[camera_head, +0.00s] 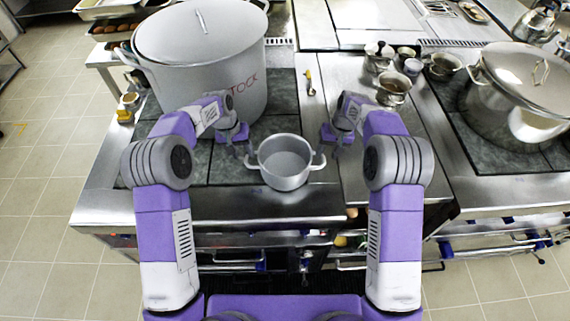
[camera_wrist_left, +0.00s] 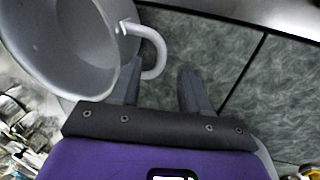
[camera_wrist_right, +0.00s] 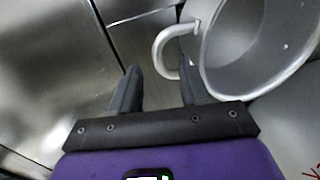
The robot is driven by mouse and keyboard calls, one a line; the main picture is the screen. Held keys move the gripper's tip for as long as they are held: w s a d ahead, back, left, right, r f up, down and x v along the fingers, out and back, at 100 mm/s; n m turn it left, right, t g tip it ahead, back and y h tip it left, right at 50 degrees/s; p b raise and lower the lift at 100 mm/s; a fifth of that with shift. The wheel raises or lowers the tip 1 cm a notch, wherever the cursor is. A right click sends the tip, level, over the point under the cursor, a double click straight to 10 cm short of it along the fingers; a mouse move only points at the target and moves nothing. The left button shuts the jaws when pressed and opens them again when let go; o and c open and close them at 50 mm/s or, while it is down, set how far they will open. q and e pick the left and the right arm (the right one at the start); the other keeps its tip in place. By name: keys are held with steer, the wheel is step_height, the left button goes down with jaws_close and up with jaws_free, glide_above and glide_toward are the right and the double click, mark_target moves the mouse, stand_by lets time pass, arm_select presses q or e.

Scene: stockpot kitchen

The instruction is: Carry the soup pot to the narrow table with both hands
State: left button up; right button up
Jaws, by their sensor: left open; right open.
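The soup pot (camera_head: 285,163) is a small grey metal pot with two loop handles, upright on the dark stove top near its front edge. My left gripper (camera_head: 241,147) is open at the pot's left handle. In the left wrist view that handle (camera_wrist_left: 157,52) reaches toward the space between the fingers (camera_wrist_left: 160,82). My right gripper (camera_head: 331,146) is open at the right handle. In the right wrist view the handle (camera_wrist_right: 163,50) lies between or just above the open fingers (camera_wrist_right: 157,88). I cannot tell whether any finger touches a handle. I cannot identify the narrow table for certain.
A big lidded stockpot (camera_head: 205,60) stands close behind and left of the soup pot. Another large lidded pot (camera_head: 515,90) stands at right. Small metal pots (camera_head: 393,88) and a spoon (camera_head: 309,82) lie on the steel counter (camera_head: 345,75). Tiled floor (camera_head: 45,130) is open at left.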

mark_target(246, 159)
arm_select(q)
steer(key=f, duration=0.3)
steer(key=d+f, duration=0.1)
steer(key=f, duration=0.2)
steer(key=shift+d+f, duration=0.15)
steer(key=shift+f, duration=0.2)
arm_select(e)
steer(key=f, duration=0.3)
steer(key=a+f, duration=0.1)
steer(key=f, duration=0.2)
steer(key=shift+a+f, duration=0.15)
steer(key=shift+f, duration=0.15)
arm_select(q)
jaws_close()
arm_select(e)
jaws_close()
